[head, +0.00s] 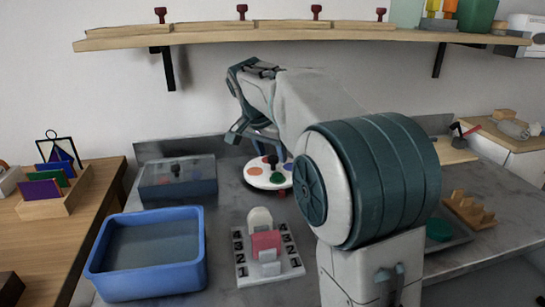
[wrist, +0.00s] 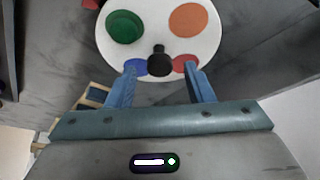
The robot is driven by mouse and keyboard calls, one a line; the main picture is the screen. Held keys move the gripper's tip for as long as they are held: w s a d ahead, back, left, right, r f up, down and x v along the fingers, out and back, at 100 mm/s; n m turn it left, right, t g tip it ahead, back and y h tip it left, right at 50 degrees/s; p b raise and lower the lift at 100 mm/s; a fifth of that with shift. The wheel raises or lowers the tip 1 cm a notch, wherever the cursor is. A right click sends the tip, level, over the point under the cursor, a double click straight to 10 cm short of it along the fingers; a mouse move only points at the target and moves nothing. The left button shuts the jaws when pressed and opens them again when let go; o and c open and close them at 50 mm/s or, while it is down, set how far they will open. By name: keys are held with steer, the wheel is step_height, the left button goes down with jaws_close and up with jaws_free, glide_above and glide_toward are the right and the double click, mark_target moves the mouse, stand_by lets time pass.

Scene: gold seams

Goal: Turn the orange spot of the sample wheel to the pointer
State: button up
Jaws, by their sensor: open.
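The sample wheel (head: 262,182) is a white disc on the grey bench, also at the top of the wrist view (wrist: 158,40). Its orange spot (head: 254,170) is on the left in the head view and upper right in the wrist view (wrist: 188,20). The green spot (wrist: 125,27) lies nearest a small red piece (head: 281,193) by the front rim, possibly the pointer. Blue (wrist: 136,67) and red (wrist: 184,64) spots lie nearer my gripper. A black peg (wrist: 159,60) stands near the far rim. My gripper (wrist: 160,70) is open, its fingers either side of the peg; contact is unclear.
A grey lidded box (head: 178,180) stands left of the wheel and a blue tub (head: 148,255) front left. A numbered stand with a pink block (head: 265,241) is in front. A wooden rack (head: 468,210) is at right. A shelf (head: 300,34) runs above.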

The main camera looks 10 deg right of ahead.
steer(key=shift+w+d+f, duration=0.1)
steer(key=shift+d+f, duration=0.05)
steer(key=shift+f, duration=0.4)
jaws_close()
steer(key=shift+d+r+n+p, duration=0.15)
steer(key=shift+n+p, duration=0.15)
steer(key=shift+p, duration=0.3)
